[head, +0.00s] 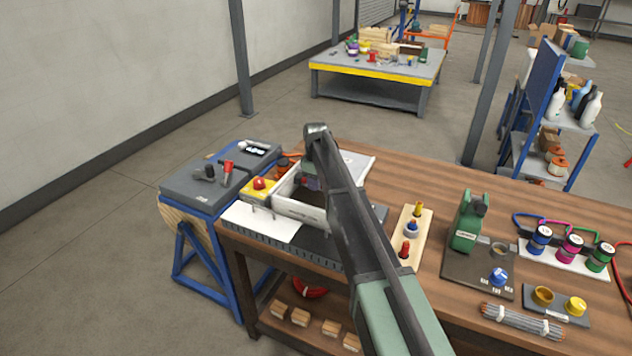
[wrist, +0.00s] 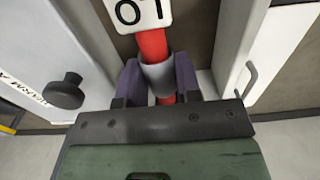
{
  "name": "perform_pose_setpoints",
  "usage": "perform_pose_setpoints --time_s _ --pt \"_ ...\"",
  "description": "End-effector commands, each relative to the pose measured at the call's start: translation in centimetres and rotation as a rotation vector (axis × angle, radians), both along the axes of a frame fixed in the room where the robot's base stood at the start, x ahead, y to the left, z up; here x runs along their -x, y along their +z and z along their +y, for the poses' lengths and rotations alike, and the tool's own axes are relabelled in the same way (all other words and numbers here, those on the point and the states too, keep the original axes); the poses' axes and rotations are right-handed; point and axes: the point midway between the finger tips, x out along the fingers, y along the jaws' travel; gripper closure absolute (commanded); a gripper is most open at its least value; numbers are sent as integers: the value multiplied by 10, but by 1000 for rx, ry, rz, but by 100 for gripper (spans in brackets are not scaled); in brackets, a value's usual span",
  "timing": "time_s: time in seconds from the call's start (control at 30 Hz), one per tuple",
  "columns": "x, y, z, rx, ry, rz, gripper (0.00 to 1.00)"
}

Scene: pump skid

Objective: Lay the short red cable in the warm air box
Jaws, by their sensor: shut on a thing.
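In the wrist view my gripper (wrist: 158,82) has its purple fingers shut on a grey sleeve around the short red cable (wrist: 152,44). A white tag with black characters hangs at the cable's far end. Below the cable is the brown floor of the warm air box (wrist: 258,50), between white walls. I cannot tell whether the cable touches that floor. A white panel with a black knob and partly visible "WARM A" lettering is at the left. In the head view the open white box (head: 298,212) stands at the bench's left end; my arm hides part of it and most of the gripper.
A yellow box with a red button (head: 260,185) is left of the warm air box. A wooden block with coloured plugs (head: 410,235) and a green device (head: 467,225) are to the right. A grey wire bundle (head: 522,320) lies at the bench's front. A grey-topped stand (head: 205,180) adjoins the bench.

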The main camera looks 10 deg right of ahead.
Motion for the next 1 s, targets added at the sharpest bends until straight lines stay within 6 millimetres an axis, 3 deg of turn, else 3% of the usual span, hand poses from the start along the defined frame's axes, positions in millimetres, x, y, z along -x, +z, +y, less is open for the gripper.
perform_pose_setpoints --time_s 1.0 --pt "0 -33 0 0 0 0 87"
